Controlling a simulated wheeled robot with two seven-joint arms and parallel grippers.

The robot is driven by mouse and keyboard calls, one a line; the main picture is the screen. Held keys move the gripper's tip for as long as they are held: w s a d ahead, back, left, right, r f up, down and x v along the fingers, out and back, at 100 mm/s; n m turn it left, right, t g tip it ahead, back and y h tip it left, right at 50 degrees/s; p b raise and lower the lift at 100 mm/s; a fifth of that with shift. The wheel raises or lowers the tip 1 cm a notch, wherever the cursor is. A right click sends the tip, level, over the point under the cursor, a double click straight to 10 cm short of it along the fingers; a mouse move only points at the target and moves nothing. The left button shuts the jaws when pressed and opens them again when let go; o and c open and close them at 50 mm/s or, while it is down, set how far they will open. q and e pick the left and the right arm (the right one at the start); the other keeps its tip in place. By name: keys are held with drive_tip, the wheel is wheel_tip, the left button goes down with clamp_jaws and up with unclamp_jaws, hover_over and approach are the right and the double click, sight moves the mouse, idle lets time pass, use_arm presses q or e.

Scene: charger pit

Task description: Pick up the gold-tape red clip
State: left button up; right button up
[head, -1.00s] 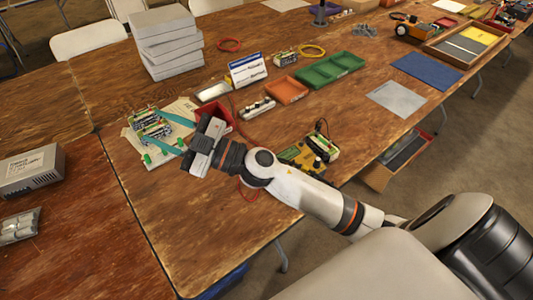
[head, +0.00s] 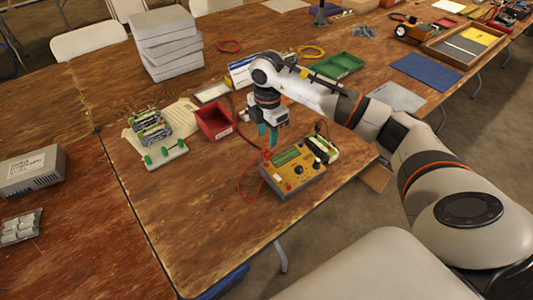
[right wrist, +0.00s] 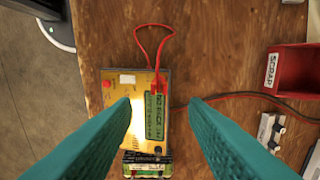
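A red clip (right wrist: 157,90) on a looping red lead (right wrist: 155,30) lies over the display of the yellow meter (right wrist: 115,80) in the right wrist view; I cannot make out gold tape on it. In the head view the meter (head: 305,183) sits near the table's front edge, with the red lead (head: 239,187) at its left. My right gripper (head: 267,134) points down just behind the meter, its teal fingers apart and empty. In the right wrist view the clip lies between the open fingers (right wrist: 160,103), lower than them. My left gripper is not in view.
A red scrap bin (head: 214,122) stands left of my right gripper. A battery pack (head: 322,149) adjoins the meter's right side. A white board with green feet (head: 165,155) lies further left. Bare wood is clear at the table's front left (head: 175,215).

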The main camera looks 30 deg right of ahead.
sight(267, 151)
wheel_tip(267, 151, down, 3)
drive_tip(key=f+p, duration=0.1)
drive_tip(key=f, duration=0.3)
drive_tip(key=shift+s+a+f+p, duration=0.1)
drive_tip(key=shift+a+p, duration=0.1)
drive_tip(key=shift+p, duration=0.15)
drive_tip(key=shift+f, duration=0.6)
drive_tip(key=c, duration=0.9)
